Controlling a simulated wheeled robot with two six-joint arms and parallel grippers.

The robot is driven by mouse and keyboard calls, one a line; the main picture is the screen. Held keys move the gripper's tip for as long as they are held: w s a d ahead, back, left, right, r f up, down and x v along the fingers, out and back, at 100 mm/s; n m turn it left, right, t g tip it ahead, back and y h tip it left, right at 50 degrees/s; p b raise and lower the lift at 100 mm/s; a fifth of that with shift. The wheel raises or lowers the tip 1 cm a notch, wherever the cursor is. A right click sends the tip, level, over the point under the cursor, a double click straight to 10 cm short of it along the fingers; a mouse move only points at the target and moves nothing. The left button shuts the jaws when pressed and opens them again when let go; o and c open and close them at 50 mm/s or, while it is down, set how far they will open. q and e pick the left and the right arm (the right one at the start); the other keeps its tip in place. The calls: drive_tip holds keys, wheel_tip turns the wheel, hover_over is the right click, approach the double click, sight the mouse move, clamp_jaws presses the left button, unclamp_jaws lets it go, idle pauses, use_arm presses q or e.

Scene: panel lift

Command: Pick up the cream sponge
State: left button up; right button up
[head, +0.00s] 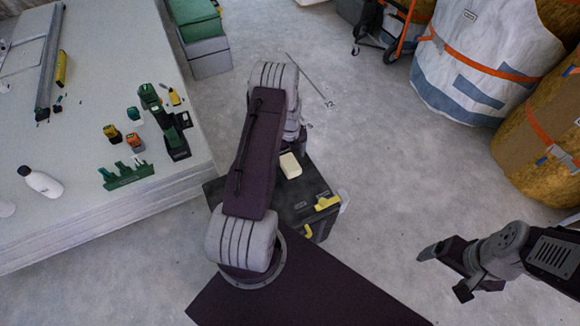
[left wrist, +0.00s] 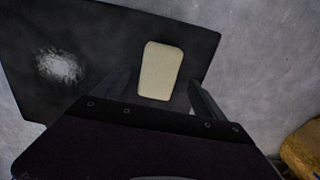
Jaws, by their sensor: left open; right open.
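The cream sponge (head: 290,165) lies on the dark top of a black toolbox (head: 313,184) in the head view. In the left wrist view the sponge (left wrist: 160,71) is a pale block lying between and beyond the tips of my left gripper (left wrist: 157,90). The left fingers are open and apart from it on both sides. How high they are above the toolbox top is hard to tell. In the head view my left arm hides most of the left gripper. My right gripper (head: 443,270) is open and empty over the floor at the right.
A stack of boards (head: 80,211) at the left bears a green drill (head: 165,120), a white bottle (head: 40,182) and other small tools. Yellow latches (head: 327,202) show on the toolbox. Large wrapped rolls (head: 480,70) stand at the upper right. The floor between is mostly clear.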

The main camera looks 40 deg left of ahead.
sight(290, 163)
use_arm(q)
wheel_tip(290, 163, down, 5)
drive_tip(key=shift+s+d+r+b, duration=0.1)
drive_tip(key=shift+s+b, duration=0.05)
drive_tip(key=shift+b, duration=0.7)
drive_tip(key=shift+r, duration=0.1)
drive_tip(key=c, duration=1.4)
wheel_tip(290, 163, up, 5)
drive_tip(key=p, duration=0.2)
drive_tip(key=shift+s+d+p, duration=0.1)
drive_tip(key=shift+s+p, duration=0.05)
drive_tip(key=shift+p, duration=0.15)
drive_tip(key=shift+s+d+r+p, duration=0.55)
drive_tip(key=shift+s+d+r, duration=0.5)
drive_tip(key=shift+s, duration=0.5)
drive_tip(key=shift+s+d+r+p, duration=0.5)
drive_tip(key=shift+s+d+r, duration=0.55)
drive_tip(key=shift+s, duration=0.5)
drive_tip(key=shift+s+d+r+p, duration=0.55)
drive_tip(key=shift+s+d+r, duration=0.45)
drive_tip(key=shift+s, duration=0.55)
